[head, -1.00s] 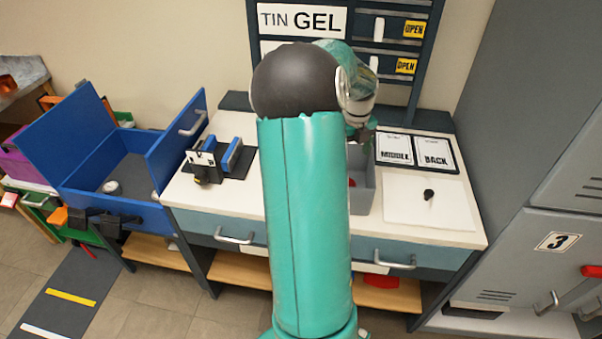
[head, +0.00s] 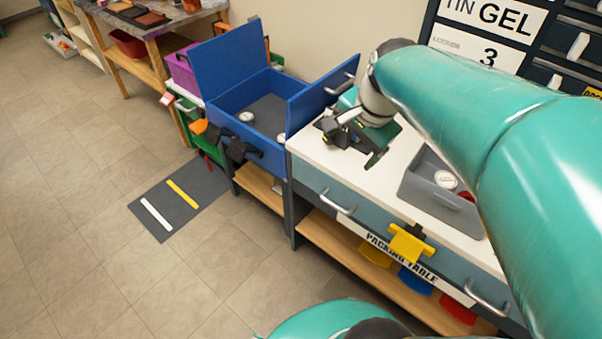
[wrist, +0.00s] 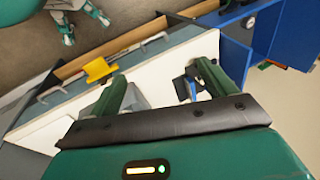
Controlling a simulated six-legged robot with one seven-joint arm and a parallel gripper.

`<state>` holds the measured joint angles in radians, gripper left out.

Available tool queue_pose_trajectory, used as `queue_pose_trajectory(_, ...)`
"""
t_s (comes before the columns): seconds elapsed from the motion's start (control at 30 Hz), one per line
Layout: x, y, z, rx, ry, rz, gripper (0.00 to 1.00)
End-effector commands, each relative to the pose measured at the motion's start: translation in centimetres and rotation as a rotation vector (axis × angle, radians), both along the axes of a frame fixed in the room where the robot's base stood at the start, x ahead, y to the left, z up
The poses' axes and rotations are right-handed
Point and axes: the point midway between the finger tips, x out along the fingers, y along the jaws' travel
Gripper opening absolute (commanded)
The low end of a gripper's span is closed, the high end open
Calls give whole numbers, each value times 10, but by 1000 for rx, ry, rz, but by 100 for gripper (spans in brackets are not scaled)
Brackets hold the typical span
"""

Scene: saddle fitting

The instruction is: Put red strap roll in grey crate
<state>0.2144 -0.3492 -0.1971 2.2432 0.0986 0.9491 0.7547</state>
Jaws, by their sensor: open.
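The grey crate (head: 412,186) stands on the white packing table top, partly behind my arm in the head view. A white-faced roll (head: 445,181) and a small red thing (head: 467,197) are inside it. I cannot tell whether the red thing is the red strap roll. My gripper (head: 372,150) is left of the crate, above the table, over the black-and-blue holder there. In the wrist view my gripper (wrist: 162,85) is open with nothing between its fingers. Part of the grey crate (wrist: 134,97) shows behind its left finger.
A blue open box (head: 262,105) with raised flaps stands left of the table, with pale rolls (head: 246,116) inside. A yellow clamp-like piece (head: 408,243) is on the table's front edge. Coloured bins (head: 415,280) sit underneath. Open floor lies at left.

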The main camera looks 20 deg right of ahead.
Motion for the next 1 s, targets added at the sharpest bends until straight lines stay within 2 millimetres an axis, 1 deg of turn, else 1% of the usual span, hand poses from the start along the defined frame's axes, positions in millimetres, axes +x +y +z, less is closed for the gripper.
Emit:
queue_pose_trajectory(0.03, -8, 26, 6, -59, -31, 166, 83)
queue_pose_trajectory(0.1, -21, 57, 9, -151, -65, 397, 83)
queue_pose_trajectory(0.2, -40, 92, 11, -286, -108, 699, 83)
queue_pose_trajectory(0.3, -56, 116, 10, -401, -138, 927, 83)
queue_pose_trajectory(0.33, -60, 120, 9, -428, -143, 977, 83)
queue_pose_trajectory(0.4, -66, 127, 8, -475, -152, 1061, 83)
queue_pose_trajectory(0.5, -69, 131, 7, -502, -155, 1109, 83)
queue_pose_trajectory(1.0, -69, 130, 7, -501, -154, 1108, 83)
